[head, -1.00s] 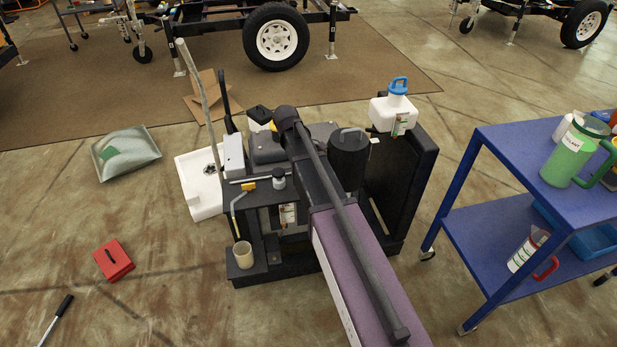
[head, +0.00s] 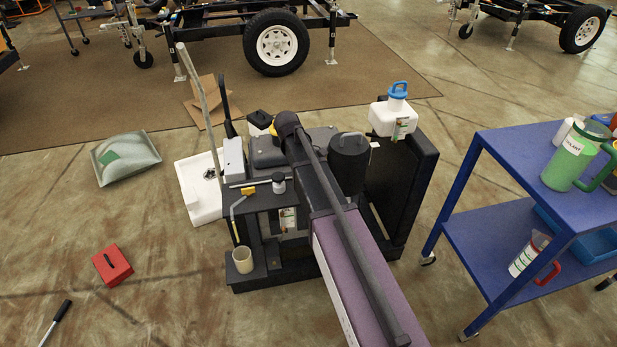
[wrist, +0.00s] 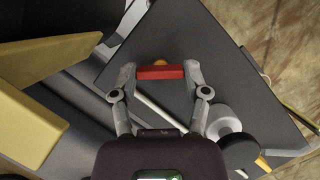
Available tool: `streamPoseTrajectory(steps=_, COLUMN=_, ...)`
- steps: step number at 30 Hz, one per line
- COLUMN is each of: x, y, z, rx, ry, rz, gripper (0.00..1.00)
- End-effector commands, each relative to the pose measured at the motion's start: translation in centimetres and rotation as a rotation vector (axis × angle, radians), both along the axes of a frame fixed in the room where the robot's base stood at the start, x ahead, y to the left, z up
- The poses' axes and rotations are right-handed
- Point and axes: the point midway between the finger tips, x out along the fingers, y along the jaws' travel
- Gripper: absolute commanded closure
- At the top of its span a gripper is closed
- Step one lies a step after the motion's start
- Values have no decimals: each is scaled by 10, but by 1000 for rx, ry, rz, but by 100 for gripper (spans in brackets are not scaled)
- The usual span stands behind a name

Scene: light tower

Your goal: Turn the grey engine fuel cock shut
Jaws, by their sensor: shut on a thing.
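In the wrist view a short red bar-shaped handle (wrist: 160,72) lies crosswise between the fingertips of my gripper (wrist: 160,75). The gripper is shut on its two ends. A small orange-brown round part shows just behind its middle. The handle sits over a dark grey flat panel (wrist: 225,60). I cannot tell from this view how the handle is turned relative to the fuel line. In the head view the dark engine unit (head: 268,152) stands in the middle of the floor. My own arm covers part of it, and the gripper and red handle are hidden there.
Large yellow blocks (wrist: 30,110) are close at the wrist view's left. A white round cap (wrist: 222,120) is right of the gripper. In the head view, a beige cup (head: 243,261) stands at the unit's front, a white jug (head: 392,120) on it, and a blue cart (head: 510,218) at right.

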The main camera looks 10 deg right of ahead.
Motion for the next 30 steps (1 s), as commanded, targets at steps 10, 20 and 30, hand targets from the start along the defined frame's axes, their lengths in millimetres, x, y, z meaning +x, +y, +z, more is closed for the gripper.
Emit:
streamPoseTrajectory(steps=10, x=1, y=-1, z=0, rx=1, ry=0, rz=-190, gripper=88)
streamPoseTrajectory(steps=20, x=0, y=-1, z=-1, rx=1, ry=0, rz=-386, gripper=88)
streamPoseTrajectory(steps=30, x=-1, y=-1, z=0, rx=1, ry=2, rz=-399, gripper=88)
